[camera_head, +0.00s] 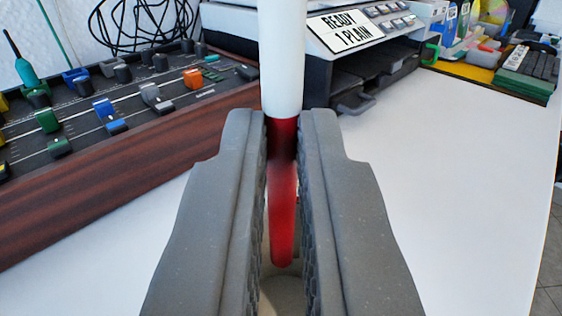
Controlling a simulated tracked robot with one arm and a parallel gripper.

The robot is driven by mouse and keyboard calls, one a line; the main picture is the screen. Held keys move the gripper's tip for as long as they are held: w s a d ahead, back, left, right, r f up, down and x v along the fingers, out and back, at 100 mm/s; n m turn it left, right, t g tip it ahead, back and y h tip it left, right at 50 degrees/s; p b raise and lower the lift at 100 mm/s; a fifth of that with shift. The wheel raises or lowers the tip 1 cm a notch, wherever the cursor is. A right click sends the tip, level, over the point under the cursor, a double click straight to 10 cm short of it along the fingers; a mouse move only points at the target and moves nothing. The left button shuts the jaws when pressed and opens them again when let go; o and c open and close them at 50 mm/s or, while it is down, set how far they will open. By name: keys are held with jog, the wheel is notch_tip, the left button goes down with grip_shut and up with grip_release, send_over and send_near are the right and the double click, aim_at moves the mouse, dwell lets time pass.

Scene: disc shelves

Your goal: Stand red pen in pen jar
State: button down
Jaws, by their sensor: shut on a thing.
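The red pen (283,190) stands upright between the fingers of my gripper (283,125). It has a white upper barrel and a red lower part that tapers to a rounded end. Its top runs out of the picture. My gripper is shut on its red part. Below the red end, between the fingers, a small piece of a pale beige rounded thing (283,297) shows. It may be the pen jar, but the fingers hide most of it. I cannot tell whether the pen's end is inside it or above it.
A mixing console (130,110) with a wooden side stands on the left. Discs and boxes (490,50) are at the back right. The white table (460,180) is clear on the right.

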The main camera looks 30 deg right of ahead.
aim_at(281, 215)
jog(key=shift+f+b, duration=0.5)
jog(key=shift+f, duration=1.25)
jog(key=c, duration=1.5)
grip_release()
jog(key=shift+o, duration=0.2)
jog(key=p+v, duration=0.2)
jog(key=v, duration=1.1)
jog(key=shift+s+a+p, duration=0.2)
jog(key=shift+s+p, duration=0.1)
jog(key=shift+p, duration=0.05)
